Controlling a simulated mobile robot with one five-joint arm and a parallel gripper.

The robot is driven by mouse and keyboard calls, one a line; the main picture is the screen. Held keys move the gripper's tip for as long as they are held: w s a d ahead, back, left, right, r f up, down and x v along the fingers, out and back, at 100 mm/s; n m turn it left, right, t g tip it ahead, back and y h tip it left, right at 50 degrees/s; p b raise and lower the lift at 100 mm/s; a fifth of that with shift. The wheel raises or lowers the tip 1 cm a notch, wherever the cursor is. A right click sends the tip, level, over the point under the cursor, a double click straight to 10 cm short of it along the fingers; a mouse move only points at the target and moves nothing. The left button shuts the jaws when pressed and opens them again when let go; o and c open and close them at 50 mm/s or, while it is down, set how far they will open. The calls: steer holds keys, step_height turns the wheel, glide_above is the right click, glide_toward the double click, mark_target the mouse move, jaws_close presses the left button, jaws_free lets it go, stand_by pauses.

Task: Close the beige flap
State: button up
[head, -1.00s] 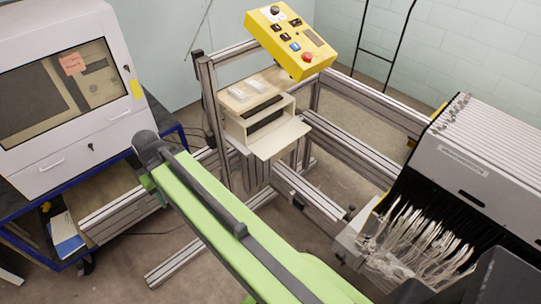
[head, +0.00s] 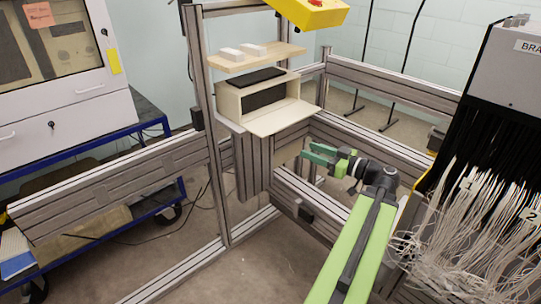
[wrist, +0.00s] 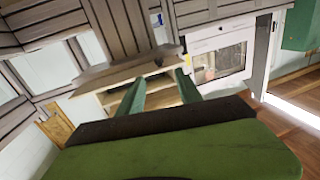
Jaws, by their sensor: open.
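The beige flap (head: 284,121) hangs open from the front of a beige box (head: 229,101) in the head view. It juts out nearly level, and the dark inside of the box shows behind it. My gripper (head: 304,158) has green fingers and is below and to the right of the flap, apart from it in the picture. In the wrist view my gripper (wrist: 158,92) has its two green fingers spread with nothing held between them. Beige panels of the box area (wrist: 122,76) show tilted beyond the fingers; which is the flap is hard to tell.
A wooden shelf (head: 256,57) with white blocks is above the box. A metal frame rail (head: 375,146) runs right of the flap. A yellow control panel (head: 308,10) is overhead. White threads (head: 465,210) hang at the right. A white cabinet (head: 66,110) stands left.

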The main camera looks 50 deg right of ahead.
mark_target(272, 134)
steer(key=w, duration=0.5)
steer(key=w+a, duration=0.1)
steer(key=w, duration=1)
steer(key=shift+w+a+r, duration=0.1)
steer(key=shift+w+a, duration=0.25)
steer(key=shift+a, duration=0.05)
steer(key=shift+c, duration=0.4)
jaws_close()
